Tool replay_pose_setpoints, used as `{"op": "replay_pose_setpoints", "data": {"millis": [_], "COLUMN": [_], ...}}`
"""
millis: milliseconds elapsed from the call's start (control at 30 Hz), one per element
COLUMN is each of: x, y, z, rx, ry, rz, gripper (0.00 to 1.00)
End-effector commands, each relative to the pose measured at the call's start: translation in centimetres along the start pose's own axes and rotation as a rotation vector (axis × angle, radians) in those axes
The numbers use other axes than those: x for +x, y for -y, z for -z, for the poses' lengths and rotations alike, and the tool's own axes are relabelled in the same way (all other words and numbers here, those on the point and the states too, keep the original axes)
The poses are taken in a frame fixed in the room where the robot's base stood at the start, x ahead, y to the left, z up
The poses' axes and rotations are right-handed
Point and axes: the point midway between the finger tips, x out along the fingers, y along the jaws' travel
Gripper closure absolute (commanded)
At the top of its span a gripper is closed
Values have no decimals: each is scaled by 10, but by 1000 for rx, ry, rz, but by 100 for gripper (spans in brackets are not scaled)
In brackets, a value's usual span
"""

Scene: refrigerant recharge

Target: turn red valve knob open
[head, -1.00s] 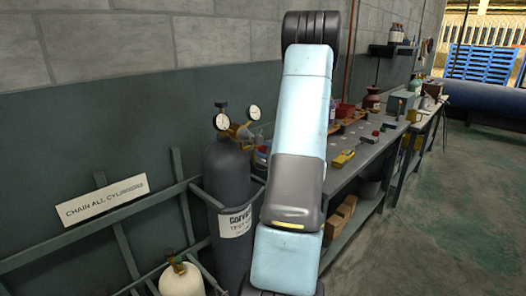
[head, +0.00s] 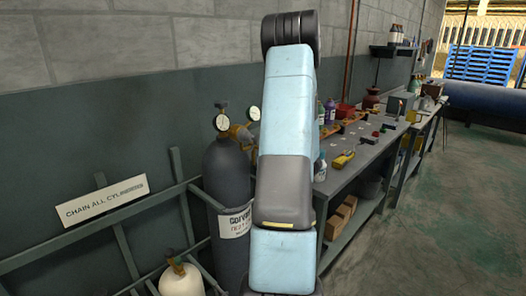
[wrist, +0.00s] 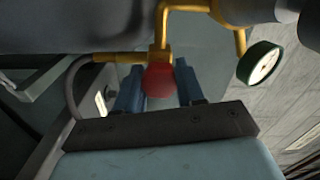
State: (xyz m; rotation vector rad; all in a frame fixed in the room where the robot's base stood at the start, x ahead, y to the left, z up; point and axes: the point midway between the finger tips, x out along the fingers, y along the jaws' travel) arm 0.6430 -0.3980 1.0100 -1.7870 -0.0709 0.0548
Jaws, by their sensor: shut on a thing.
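The red valve knob (wrist: 158,81) sits below a brass fitting (wrist: 166,40) in the wrist view. My gripper (wrist: 158,88) has its blue fingers on either side of the knob and is shut on it. A round gauge (wrist: 260,64) with a green rim is to the right of the brass pipes. In the head view, a tall dark cylinder (head: 224,170) with a printed label stands beside my arm. It has brass fittings and two gauges, one (head: 221,122) at left and one (head: 254,113) further right. My arm hides the knob and my gripper in the head view.
A steel rail (head: 110,225) with a sign (head: 101,200) runs along the wall at left. A cream cylinder (head: 181,279) stands low in front. A cluttered workbench (head: 345,178) extends behind my arm to the right. The floor (head: 450,220) at right is clear.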

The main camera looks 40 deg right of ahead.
Motion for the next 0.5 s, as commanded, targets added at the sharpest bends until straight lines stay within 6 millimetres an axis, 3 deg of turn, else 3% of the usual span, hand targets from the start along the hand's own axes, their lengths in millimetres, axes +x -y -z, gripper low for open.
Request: {"op": "replay_pose_setpoints", "data": {"millis": [500], "x": [-2], "y": [-4], "z": [-2], "rx": [-404], "ry": [2], "rz": [-10], "gripper": [92]}}
